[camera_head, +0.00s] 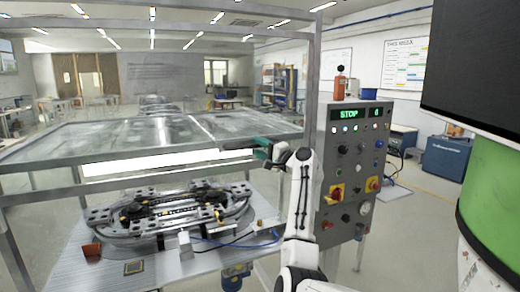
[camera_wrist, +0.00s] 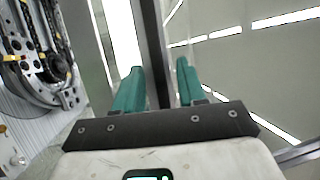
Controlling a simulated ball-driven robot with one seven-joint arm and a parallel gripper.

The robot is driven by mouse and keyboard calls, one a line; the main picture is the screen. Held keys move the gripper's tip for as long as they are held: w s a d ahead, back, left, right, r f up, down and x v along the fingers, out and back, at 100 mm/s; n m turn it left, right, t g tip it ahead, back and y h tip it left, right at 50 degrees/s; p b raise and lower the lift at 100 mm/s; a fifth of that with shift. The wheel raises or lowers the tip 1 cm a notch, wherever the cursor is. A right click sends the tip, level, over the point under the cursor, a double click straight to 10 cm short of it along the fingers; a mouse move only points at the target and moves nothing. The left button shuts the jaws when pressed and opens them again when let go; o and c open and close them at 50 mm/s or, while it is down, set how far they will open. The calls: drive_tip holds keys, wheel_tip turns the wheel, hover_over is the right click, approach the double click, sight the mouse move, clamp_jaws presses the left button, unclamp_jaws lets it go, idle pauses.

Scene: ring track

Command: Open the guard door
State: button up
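The guard door (camera_head: 120,135) is a clear panel in a grey metal frame. It stands raised, close to level, above the machine in the head view. My gripper (camera_head: 258,147), with teal fingers, is at the door's front rail near its right end. In the wrist view, a dark bar (camera_wrist: 153,50) of the door runs between the two fingers of my gripper (camera_wrist: 158,75).
Below the door, an oval ring track (camera_head: 170,213) sits on a grey machine table (camera_head: 215,265). A control panel (camera_head: 350,165) reading STOP stands just right of my arm. A frame post (camera_head: 312,80) rises beside the panel. A blue box (camera_head: 447,157) stands on the floor at right.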

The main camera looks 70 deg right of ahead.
drive_tip(key=b+v, duration=0.3)
drive_tip(key=v, duration=0.8)
drive_tip(key=shift+w, duration=0.1)
idle(0.5)
drive_tip(key=w+a+f+n+g+y, duration=0.3)
drive_tip(key=w+a+f, duration=0.1)
drive_tip(key=a+f, duration=0.6)
drive_tip(key=w+a+f+n+g+y, duration=0.2)
drive_tip(key=w+a+f+n+y, duration=0.15)
drive_tip(key=a+f, duration=0.6)
drive_tip(key=w+a+f+n+g+y, duration=0.25)
drive_tip(key=w+a+f+n, duration=0.2)
drive_tip(key=a+f, duration=0.6)
drive_tip(key=s+a+f+n+g, duration=0.5)
drive_tip(key=a+f, duration=0.4)
drive_tip(key=a, duration=0.4)
drive_tip(key=s+a+f+n+g, duration=0.4)
drive_tip(key=s+a, duration=0.5)
drive_tip(key=s, duration=0.4)
drive_tip(key=shift+s+a+f+n, duration=0.15)
drive_tip(key=shift+s+a+n, duration=0.25)
drive_tip(key=shift+n, duration=0.5)
